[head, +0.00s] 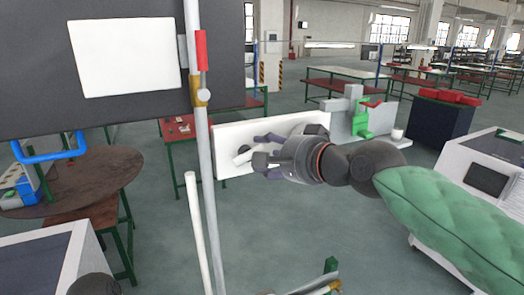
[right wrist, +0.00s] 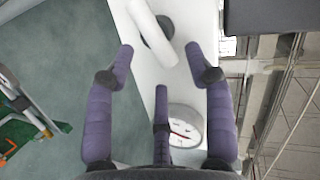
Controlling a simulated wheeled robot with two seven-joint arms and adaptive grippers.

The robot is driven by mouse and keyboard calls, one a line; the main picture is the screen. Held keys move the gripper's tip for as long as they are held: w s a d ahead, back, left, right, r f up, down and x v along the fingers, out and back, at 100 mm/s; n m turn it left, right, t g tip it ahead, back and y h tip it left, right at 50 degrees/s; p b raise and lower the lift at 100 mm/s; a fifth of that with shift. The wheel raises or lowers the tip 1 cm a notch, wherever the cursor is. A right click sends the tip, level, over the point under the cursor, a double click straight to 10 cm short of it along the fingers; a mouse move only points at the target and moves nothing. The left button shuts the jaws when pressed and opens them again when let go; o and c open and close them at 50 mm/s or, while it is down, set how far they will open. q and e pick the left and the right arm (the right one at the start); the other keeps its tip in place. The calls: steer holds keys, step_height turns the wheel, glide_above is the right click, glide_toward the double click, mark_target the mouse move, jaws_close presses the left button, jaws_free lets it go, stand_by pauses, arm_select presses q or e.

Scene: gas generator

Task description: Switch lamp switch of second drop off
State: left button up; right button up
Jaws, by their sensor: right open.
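A white upright panel (head: 228,165) stands in the middle of the head view. It also shows in the right wrist view (right wrist: 200,20), with a white bar-shaped handle (right wrist: 152,34) on a dark round mount and a round gauge (right wrist: 186,124) lower down. The handle (head: 243,157) shows at the panel's left part in the head view. I cannot tell for sure that it is the lamp switch. My right gripper (head: 256,150) is open in front of the panel. In the right wrist view its purple fingers (right wrist: 160,62) are spread, empty, with the handle beyond their tips.
A grey vertical pole (head: 207,190) and a shorter white pipe (head: 198,235) stand just left of the panel. A dark board with a white sheet (head: 125,57) is upper left. A round brown table (head: 95,180) is at left. A green device (head: 361,118) is behind the panel's right end.

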steer(key=shift+x, duration=1.3)
steer(key=shift+c, duration=0.3)
steer(key=c, duration=0.9)
steer(key=shift+r, duration=0.1)
steer(key=shift+c, duration=0.2)
